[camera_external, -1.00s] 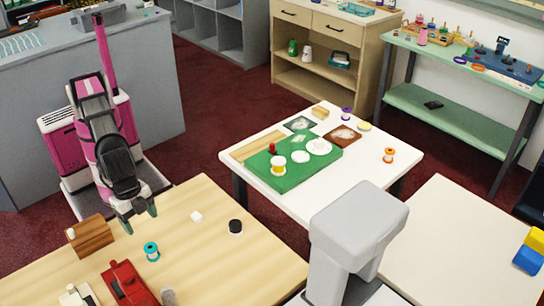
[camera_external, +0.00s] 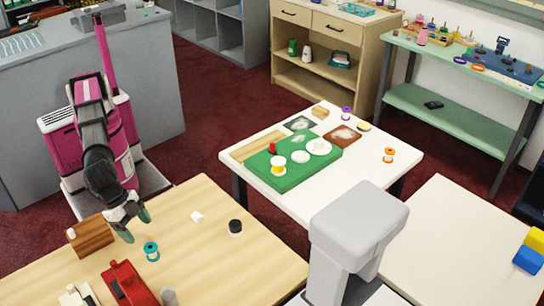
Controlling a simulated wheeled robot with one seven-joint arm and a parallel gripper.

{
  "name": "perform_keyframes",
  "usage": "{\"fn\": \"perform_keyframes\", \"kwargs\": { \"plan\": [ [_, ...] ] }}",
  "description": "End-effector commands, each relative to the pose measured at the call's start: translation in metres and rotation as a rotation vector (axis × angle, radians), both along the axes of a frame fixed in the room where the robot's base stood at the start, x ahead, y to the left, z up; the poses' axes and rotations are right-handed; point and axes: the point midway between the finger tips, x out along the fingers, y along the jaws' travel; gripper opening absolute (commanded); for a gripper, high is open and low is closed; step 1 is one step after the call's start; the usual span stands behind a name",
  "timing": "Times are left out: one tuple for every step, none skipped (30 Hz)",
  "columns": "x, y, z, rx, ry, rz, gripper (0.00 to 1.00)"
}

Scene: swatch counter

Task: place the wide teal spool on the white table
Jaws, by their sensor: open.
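The teal spool (camera_external: 151,252) stands upright on the light wooden table (camera_external: 260,265) in front of my arm. My gripper (camera_external: 136,226) is open and empty, its green fingertips above and slightly left of the spool in the picture. The gripper looks apart from the spool; its exact height above the table is hard to tell. The white table (camera_external: 370,158) stands at the centre, with a green board, spools and discs on it. Its right part and front strip are largely bare, apart from an orange spool (camera_external: 388,155).
On the wooden table are a brown wooden block (camera_external: 90,237), a red device (camera_external: 128,285), a white cube (camera_external: 197,217) and a black-topped round thing (camera_external: 235,227). Another pale table (camera_external: 450,240) stands at right, with blue and yellow blocks on its edge. A grey post-like object stands in front.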

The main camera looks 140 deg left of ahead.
Motion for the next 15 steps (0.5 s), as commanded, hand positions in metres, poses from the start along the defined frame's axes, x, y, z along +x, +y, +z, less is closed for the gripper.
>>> {"fn": "perform_keyframes", "kwargs": {
  "plan": [
    [0.004, 0.002, -0.009, 0.000, 0.002, 0.000, 0.72],
    [0.005, 0.003, -0.013, 0.000, 0.001, 0.000, 0.72],
    [0.007, 0.004, -0.018, 0.000, 0.001, 0.000, 0.72],
    [0.008, 0.004, -0.021, 0.000, 0.001, -0.001, 0.72],
    [0.009, 0.005, -0.024, -0.001, 0.002, -0.001, 0.72],
    [0.010, 0.005, -0.027, -0.001, 0.002, -0.001, 0.72],
    [0.011, 0.005, -0.028, -0.001, 0.002, -0.001, 0.72],
    [0.011, 0.006, -0.030, -0.001, 0.002, -0.001, 0.72],
    [0.012, 0.006, -0.031, -0.001, 0.002, -0.001, 0.72],
    [0.012, 0.006, -0.033, -0.001, 0.002, -0.001, 0.72],
    [0.013, 0.006, -0.035, -0.001, 0.002, -0.001, 0.72],
    [0.015, 0.007, -0.038, 0.000, 0.002, -0.002, 0.72],
    [0.016, 0.007, -0.041, 0.000, 0.002, -0.002, 0.72],
    [0.018, 0.008, -0.045, 0.000, 0.002, -0.002, 0.72],
    [0.020, 0.009, -0.050, 0.000, 0.002, -0.002, 0.72]
  ]
}}
